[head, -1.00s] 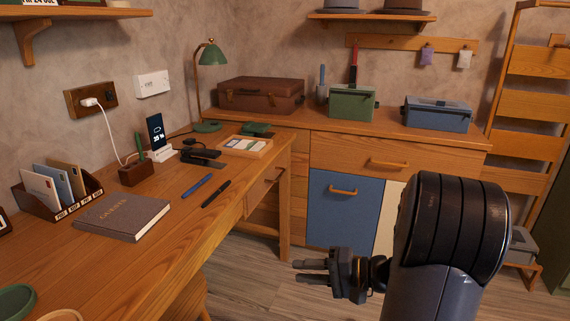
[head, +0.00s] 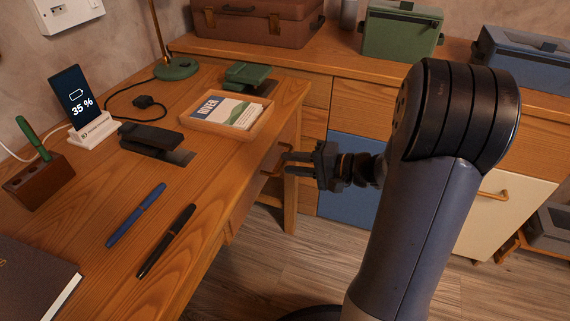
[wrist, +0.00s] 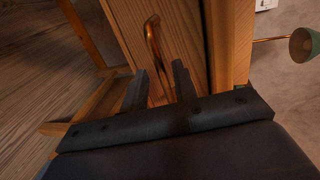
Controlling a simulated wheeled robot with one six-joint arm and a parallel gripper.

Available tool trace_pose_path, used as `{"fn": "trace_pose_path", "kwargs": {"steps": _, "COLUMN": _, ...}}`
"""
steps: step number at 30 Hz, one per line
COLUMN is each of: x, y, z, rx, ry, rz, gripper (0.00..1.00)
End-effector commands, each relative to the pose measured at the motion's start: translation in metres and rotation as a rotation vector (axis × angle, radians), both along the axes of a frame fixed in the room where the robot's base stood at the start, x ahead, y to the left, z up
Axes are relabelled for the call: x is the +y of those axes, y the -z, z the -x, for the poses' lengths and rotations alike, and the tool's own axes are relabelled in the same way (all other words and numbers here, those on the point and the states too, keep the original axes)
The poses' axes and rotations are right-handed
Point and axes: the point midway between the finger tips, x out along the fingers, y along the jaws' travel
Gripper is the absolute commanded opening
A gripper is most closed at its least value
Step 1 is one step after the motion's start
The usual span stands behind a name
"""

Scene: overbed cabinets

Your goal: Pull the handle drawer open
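The handle drawer (head: 247,187) is a wooden front under the desk top, on the desk's right side. Its curved orange-brown handle (head: 270,162) is partly hidden behind my fingertips in the head view. My gripper (head: 288,163) points left at the handle, its two dark fingers apart and empty. In the wrist view the handle (wrist: 152,42) stands out from the drawer front (wrist: 180,35), just beyond the gap between my open fingers (wrist: 157,82). It looks ahead of the fingertips rather than between them; I cannot tell if they touch. The drawer looks shut.
The desk top (head: 225,150) lies above the drawer, with a tray of cards (head: 225,115), pens (head: 137,214) and a phone stand (head: 93,128). A desk leg (head: 291,190) stands close behind my gripper. Back cabinets include a blue door (head: 345,200). The floor (head: 265,260) beside the desk is clear.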

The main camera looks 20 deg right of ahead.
Motion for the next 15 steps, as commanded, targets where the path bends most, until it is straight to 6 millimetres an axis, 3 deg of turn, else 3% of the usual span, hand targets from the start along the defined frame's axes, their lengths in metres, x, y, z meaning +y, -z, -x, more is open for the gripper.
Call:
{"fn": "trace_pose_path", "kwargs": {"steps": 6, "x": 0.018, "y": 0.005, "z": -0.013, "rx": 0.000, "ry": -0.002, "rz": -0.001, "gripper": 0.28}}
{"fn": "trace_pose_path", "kwargs": {"steps": 15, "x": 0.021, "y": 0.005, "z": -0.016, "rx": 0.001, "ry": 0.001, "rz": 0.000, "gripper": 0.28}}
